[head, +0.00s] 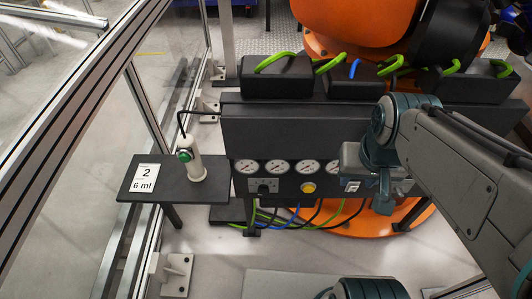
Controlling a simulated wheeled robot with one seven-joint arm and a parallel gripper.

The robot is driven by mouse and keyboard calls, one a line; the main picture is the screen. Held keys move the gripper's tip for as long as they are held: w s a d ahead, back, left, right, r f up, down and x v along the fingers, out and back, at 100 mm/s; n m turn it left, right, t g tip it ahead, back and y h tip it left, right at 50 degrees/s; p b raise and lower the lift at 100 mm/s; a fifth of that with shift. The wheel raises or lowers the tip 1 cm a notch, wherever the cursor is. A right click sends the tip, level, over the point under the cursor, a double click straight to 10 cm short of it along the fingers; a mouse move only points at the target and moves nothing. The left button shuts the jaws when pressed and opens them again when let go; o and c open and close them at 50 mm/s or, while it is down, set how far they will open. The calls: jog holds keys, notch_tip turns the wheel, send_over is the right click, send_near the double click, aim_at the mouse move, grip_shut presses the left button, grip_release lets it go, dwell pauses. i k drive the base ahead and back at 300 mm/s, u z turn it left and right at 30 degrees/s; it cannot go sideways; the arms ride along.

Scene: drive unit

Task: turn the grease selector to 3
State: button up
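A small black rotary knob (263,187), which looks like the grease selector, sits on a light plate at the lower left of the dark control panel (235,172). Its markings and pointer are too small to read. A white card (144,182) on the side shelf reads "2" and "6 ml". My gripper (383,203) hangs in front of the panel's right part, to the right of the knob and apart from it. Its fingers are small and partly hidden, so their opening is unclear.
Several round gauges (277,167) line the panel above a yellow button (308,187) and a small switch (352,186). A white dispenser with a green button (184,155) stands on the dark shelf (172,190). A metal-framed glass fence (150,110) runs along the left.

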aim_at(264, 191)
jog(key=z, duration=1.6)
jog(key=k, duration=0.7)
jog(key=u, duration=1.2)
